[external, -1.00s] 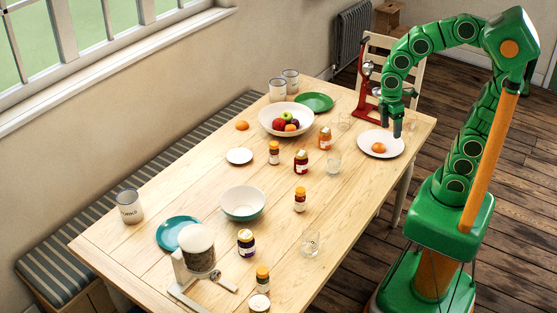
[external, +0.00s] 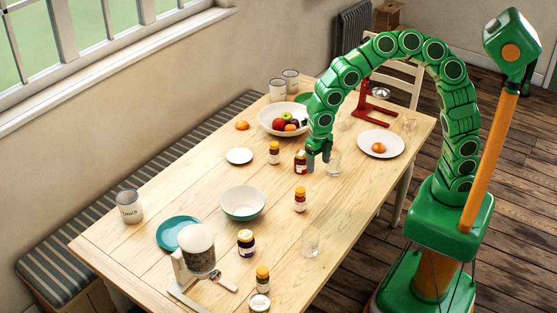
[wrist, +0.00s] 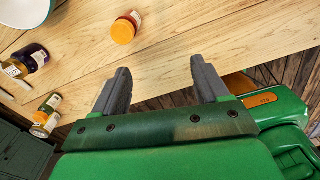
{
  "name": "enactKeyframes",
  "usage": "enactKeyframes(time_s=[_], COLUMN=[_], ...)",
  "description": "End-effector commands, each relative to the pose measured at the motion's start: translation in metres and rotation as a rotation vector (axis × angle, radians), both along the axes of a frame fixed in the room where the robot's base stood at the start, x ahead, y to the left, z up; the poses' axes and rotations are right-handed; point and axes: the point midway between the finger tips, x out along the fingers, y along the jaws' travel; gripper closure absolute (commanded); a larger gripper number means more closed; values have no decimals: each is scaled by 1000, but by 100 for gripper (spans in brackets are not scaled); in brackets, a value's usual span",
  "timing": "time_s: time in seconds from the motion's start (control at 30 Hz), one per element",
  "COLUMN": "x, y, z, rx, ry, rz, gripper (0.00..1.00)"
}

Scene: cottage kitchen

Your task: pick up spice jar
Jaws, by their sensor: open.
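Several small jars stand on the table, and I cannot tell which one is the spice jar. An orange-lidded jar (external: 300,199) stands near the middle; what looks like the same jar (wrist: 125,28) shows ahead of the fingers in the wrist view. A dark red jar (external: 300,163) is just left of my gripper (external: 318,164) in the external view. Another orange-lidded jar (external: 274,152) stands further left. My gripper is open and empty above the table; in the wrist view its two grey fingers (wrist: 160,75) are spread with bare wood between and beyond them.
A dark yellow-lidded jar (external: 246,242) and a small jar (external: 262,278) stand at the front. A clear glass (external: 334,164) is close right of my gripper. A bowl (external: 243,205), a fruit bowl (external: 268,124) and a plate (external: 393,145) are around.

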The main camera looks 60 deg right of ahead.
Motion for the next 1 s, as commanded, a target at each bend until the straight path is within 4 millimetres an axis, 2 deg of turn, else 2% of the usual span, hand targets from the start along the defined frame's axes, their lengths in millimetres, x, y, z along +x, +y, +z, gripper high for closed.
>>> enactKeyframes(time_s=[0.03,0.2,0.4,1.0], x=[5,21,29,32], y=[11,38,53,54], z=[-11,-42,-64,-101], rx=[1,1,-5,-5], ry=[-1,-13,-19,-23], rz=[82,337,504,531], gripper=[26,26,26,26])
